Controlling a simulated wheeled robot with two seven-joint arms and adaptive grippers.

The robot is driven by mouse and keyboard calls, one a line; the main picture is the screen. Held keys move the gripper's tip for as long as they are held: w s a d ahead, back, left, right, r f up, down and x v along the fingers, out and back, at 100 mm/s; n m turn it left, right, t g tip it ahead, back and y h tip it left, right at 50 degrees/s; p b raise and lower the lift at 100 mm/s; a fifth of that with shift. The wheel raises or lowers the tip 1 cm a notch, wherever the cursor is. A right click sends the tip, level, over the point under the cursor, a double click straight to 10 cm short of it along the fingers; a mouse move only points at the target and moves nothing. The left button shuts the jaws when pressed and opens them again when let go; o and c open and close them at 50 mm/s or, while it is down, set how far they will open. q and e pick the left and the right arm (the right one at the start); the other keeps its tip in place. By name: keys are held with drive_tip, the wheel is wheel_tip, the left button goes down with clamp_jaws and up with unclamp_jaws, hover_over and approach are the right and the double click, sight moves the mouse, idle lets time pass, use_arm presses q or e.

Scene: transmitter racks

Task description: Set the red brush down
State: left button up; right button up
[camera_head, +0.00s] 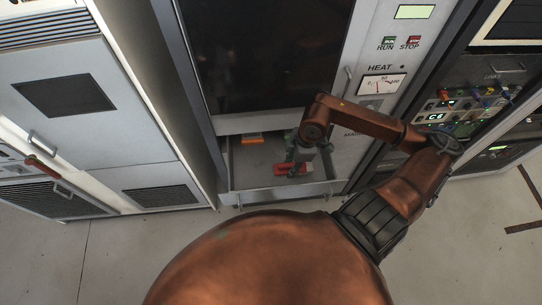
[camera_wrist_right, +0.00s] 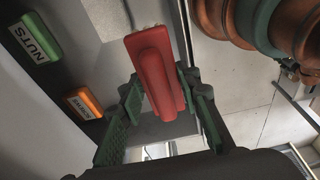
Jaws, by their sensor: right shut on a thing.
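The red brush (camera_head: 283,169) is over the open grey drawer (camera_head: 237,183) in the head view, near its front right part. My right gripper (camera_head: 298,158) reaches down over the drawer and is shut on the brush. In the right wrist view the red brush (camera_wrist_right: 155,68) sits between the green finger pads of my right gripper (camera_wrist_right: 162,95). I cannot tell whether the brush touches the drawer floor. My left gripper is not in view.
A green box labelled NUTS (camera_wrist_right: 38,40) and an orange labelled box (camera_wrist_right: 83,103) lie in the drawer. The orange box (camera_head: 251,139) is at the drawer's back in the head view. The drawer's front left floor is bare. Cabinets stand on both sides.

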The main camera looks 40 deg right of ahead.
drive_tip(key=w+a+f, duration=0.2)
drive_tip(key=w, duration=0.1)
drive_tip(key=w+a+f, duration=0.2)
drive_tip(key=w+f, duration=0.1)
drive_tip(key=w, duration=0.1)
drive_tip(key=w+a+f, duration=0.2)
drive_tip(key=w+f, duration=0.1)
drive_tip(key=w, duration=0.1)
drive_tip(key=shift+w+a+f, duration=0.1)
drive_tip(key=shift+w+f, duration=0.1)
drive_tip(key=shift+w+a+f, duration=0.2)
drive_tip(key=shift+w+f, duration=0.3)
drive_tip(key=shift+f, duration=1.8)
drive_tip(key=shift+f, duration=0.15)
drive_tip(key=o, duration=1.2)
wheel_tip(320, 180, up, 12)
drive_tip(key=s+d, duration=0.1)
drive_tip(key=d, duration=0.1)
